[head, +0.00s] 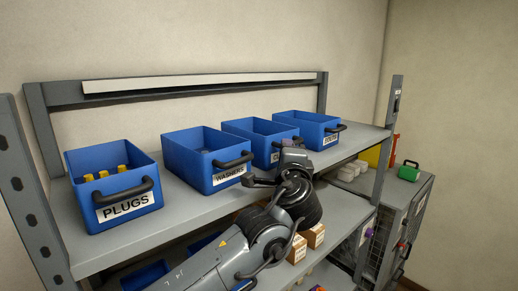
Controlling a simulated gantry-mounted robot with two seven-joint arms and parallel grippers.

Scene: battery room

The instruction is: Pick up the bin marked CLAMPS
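Four blue bins stand in a row on the upper shelf. The third bin from the left (247,127) has a white front label (275,157) that shows a leading C; the rest is hidden behind my gripper, so I cannot read CLAMPS in full. Its front handle (287,135) is partly visible. My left gripper (290,155) is in front of this bin's right front, close to its handle. Its fingertips are not clear, and I cannot tell whether it touches or grasps the handle. My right gripper is not in view.
The PLUGS bin (143,202), holding yellow items, and the WASHERS bin (209,178) stand to the left. A fourth bin (312,133) stands close on the right. Small boxes (315,236) sit on the lower shelf. A shelf post (388,140) rises at the right.

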